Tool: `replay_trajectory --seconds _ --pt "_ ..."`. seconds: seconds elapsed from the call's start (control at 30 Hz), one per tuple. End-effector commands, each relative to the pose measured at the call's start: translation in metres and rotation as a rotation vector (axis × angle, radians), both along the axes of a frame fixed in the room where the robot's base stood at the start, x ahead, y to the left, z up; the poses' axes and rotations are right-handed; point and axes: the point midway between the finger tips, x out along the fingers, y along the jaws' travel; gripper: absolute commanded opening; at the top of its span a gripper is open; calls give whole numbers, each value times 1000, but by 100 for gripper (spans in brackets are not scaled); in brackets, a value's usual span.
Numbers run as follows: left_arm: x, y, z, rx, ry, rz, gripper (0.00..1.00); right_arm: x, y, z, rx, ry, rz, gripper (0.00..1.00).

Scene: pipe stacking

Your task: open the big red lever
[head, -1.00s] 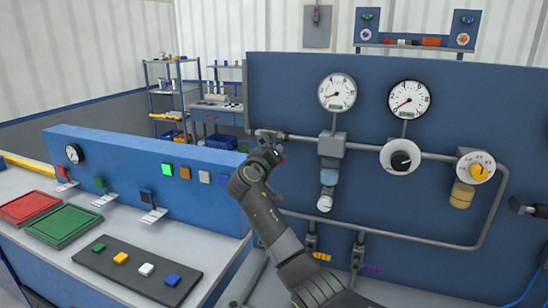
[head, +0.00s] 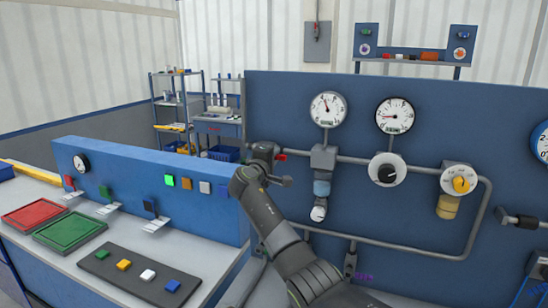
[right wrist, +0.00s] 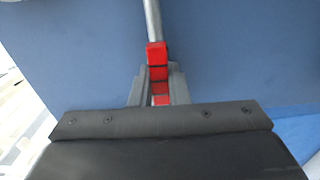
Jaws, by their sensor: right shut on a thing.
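The red lever (right wrist: 157,55) shows in the right wrist view as a red grip on a grey rod, against the blue panel. My right gripper (right wrist: 157,92) has its two grey fingers closed on either side of the red grip. My arm and gripper hide most of the lever there. My left gripper is not in view.
The blue panel (head: 400,225) carries a left gauge (head: 328,108), a right gauge (head: 395,116), a black knob (head: 387,173) and a yellow knob (head: 461,184). At left, a bench (head: 60,258) holds a red tray (head: 35,213) and a green tray (head: 70,231).

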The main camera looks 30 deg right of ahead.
Motion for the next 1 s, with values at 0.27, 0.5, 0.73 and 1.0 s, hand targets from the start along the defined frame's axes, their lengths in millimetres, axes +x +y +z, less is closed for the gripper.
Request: replay_trajectory --seconds 0.27,0.5,0.73,1.0 --pt "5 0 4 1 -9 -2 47 0 -2 6 -31 26 -5 0" --pt "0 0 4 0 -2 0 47 -1 -2 6 -35 28 -5 0" --pt "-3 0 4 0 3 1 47 0 -2 6 -35 27 -4 31" --pt "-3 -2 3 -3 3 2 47 0 -1 4 -30 29 -2 37"
